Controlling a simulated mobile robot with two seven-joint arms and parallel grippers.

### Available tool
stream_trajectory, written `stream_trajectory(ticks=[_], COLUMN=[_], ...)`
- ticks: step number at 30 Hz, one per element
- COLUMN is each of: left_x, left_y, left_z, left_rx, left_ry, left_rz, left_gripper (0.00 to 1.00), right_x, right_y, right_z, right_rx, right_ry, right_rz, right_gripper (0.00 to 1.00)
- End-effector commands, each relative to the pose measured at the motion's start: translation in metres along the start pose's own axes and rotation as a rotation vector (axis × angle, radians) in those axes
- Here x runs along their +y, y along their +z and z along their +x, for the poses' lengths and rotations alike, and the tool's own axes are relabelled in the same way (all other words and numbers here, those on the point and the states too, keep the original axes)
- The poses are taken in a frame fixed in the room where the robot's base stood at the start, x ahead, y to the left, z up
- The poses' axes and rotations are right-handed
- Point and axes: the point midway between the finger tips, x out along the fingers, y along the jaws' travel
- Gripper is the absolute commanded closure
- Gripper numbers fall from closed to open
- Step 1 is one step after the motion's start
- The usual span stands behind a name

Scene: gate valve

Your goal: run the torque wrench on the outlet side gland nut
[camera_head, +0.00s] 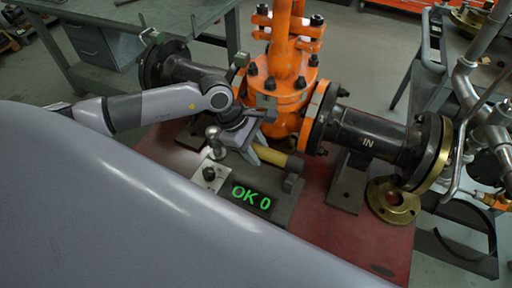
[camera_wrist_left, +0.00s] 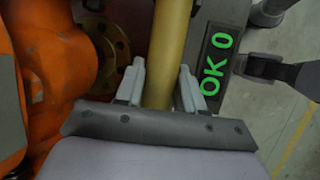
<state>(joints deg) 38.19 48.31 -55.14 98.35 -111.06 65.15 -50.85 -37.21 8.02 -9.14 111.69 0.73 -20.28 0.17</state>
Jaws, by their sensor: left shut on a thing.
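The torque wrench shows as a yellow handle (camera_head: 293,162) lying low in front of the valve; it also shows as a yellow bar in the left wrist view (camera_wrist_left: 170,40). My left gripper (camera_head: 262,153) is shut around this handle, one pale finger on each side in the left wrist view (camera_wrist_left: 160,88). The wrench's head is not clear to see. The orange gate valve (camera_head: 285,85) stands behind. Dark nuts show on both sides of its upper part, the left one (camera_head: 262,10) away from the pipe marked IN. My right gripper is not in view.
A green "OK 0" display (camera_head: 251,197) sits beside the handle on a grey block. The dark inlet pipe (camera_head: 365,138) extends right. A workbench (camera_head: 120,12) stands behind left. Metal piping (camera_head: 480,105) stands at right.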

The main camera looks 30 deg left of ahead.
Motion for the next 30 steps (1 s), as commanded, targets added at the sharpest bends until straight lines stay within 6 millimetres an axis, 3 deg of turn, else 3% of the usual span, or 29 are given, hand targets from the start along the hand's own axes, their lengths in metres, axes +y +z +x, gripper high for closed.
stream_trajectory(ticks=[10, 27, 28, 30], left_x=[-0.002, -0.004, -0.004, -0.004], left_y=[-0.009, -0.013, -0.013, -0.013], left_z=[0.023, 0.032, 0.032, 0.032], left_rx=[-0.004, -0.004, -0.004, -0.004], left_ry=[0.006, 0.006, 0.006, 0.005], left_rz=[0.001, 0.002, 0.002, 0.002], left_gripper=[1.0, 1.0, 0.59, 0.36], right_x=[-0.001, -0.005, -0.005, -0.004], right_y=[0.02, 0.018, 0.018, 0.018], right_z=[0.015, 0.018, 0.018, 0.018], right_rx=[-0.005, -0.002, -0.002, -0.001], right_ry=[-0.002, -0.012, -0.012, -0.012], right_rz=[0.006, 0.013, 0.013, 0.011], right_gripper=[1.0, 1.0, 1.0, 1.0])
